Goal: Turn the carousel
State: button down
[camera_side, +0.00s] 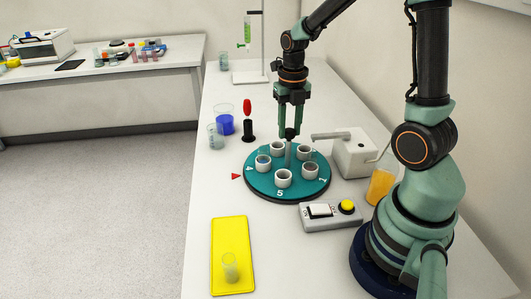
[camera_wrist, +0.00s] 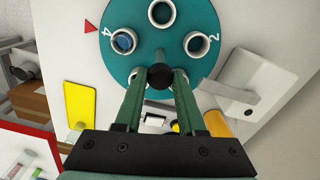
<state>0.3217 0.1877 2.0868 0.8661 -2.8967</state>
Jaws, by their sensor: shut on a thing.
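The carousel (camera_side: 301,188) is a round teal disc with painted numbers and several white cups on it. A grey post with a dark knob (camera_wrist: 160,76) stands at its centre. My gripper (camera_side: 289,135) points down over the centre, its fingers closed on the knob. In the wrist view the fingers (camera_wrist: 160,80) sit on either side of it. One cup (camera_side: 263,163) has a blue inside; it also shows in the wrist view (camera_wrist: 124,41). A red triangle marker (camera_side: 236,176) lies beside the disc, near the number 4. My fingers partly hide the cups nearest them.
A white dispenser (camera_side: 357,157) reaches its spout toward the disc. A beaker of orange juice (camera_side: 380,188), a control box with a yellow button (camera_side: 347,206) and a yellow tray (camera_side: 231,235) with a glass stand nearby. A blue beaker (camera_side: 225,124) and a red-topped stand (camera_side: 247,108) are behind left.

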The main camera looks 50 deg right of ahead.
jog(key=shift+a+n, duration=0.1)
jog(key=shift+n, duration=0.2)
dwell(0.4)
jog(key=c, duration=0.5)
grip_release()
jog(key=shift+r, duration=0.15)
notch_tip(320, 180, up, 12)
